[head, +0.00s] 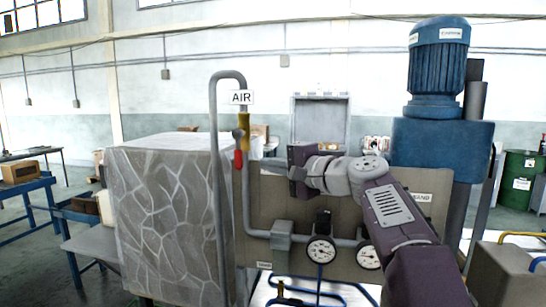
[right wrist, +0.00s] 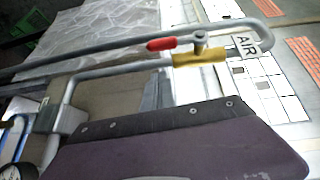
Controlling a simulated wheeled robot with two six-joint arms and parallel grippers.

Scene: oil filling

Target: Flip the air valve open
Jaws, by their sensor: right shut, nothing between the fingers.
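The air valve has a yellow body (head: 244,126) on a grey vertical pipe, below a white AIR sign (head: 241,97). Its red handle (head: 238,159) points down, roughly in line with the pipe. In the right wrist view the yellow body (right wrist: 200,57) and red handle (right wrist: 161,44) show clearly, with nothing touching them. My right gripper (head: 296,168) is shut and empty, to the right of the valve and apart from it. Its dark jaw edge fills the lower part of the right wrist view (right wrist: 150,122). My left gripper is not in view.
A grey stone-patterned block (head: 165,215) stands left of the pipe. Two gauges, one at left (head: 321,250) and one at right (head: 368,256), sit below my right arm. A blue motor (head: 438,70) stands at right. A bent grey pipe (head: 214,150) runs just left of the valve.

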